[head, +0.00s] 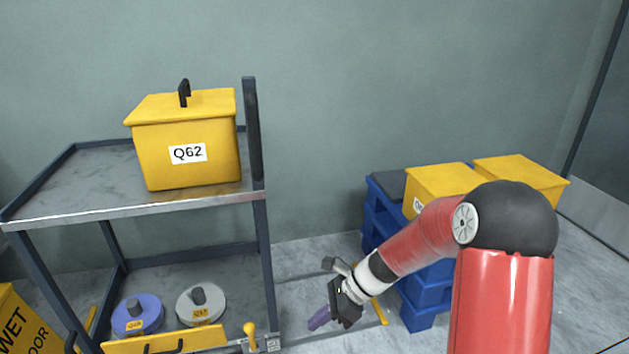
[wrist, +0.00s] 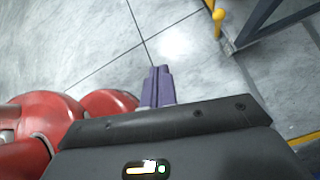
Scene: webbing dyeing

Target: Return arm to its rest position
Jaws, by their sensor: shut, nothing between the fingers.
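My gripper (head: 319,319) hangs at the end of my red arm, to the right of the shelf rack and above the grey floor. Its purple fingers are together with nothing between them. In the wrist view the closed fingers (wrist: 157,85) point over bare floor tiles, touching nothing. My arm reaches down and left from its dark elbow joint, in front of the blue pallets.
A metal rack (head: 75,185) at left bears a yellow lidded box (head: 155,160) marked Q62. Its lower shelf holds a purple-lidded (head: 140,312) and a grey-lidded container (head: 205,299). Yellow boxes (head: 520,172) sit on blue pallets (head: 425,300) at right. A yellow wet-floor sign (head: 22,325) stands at far left.

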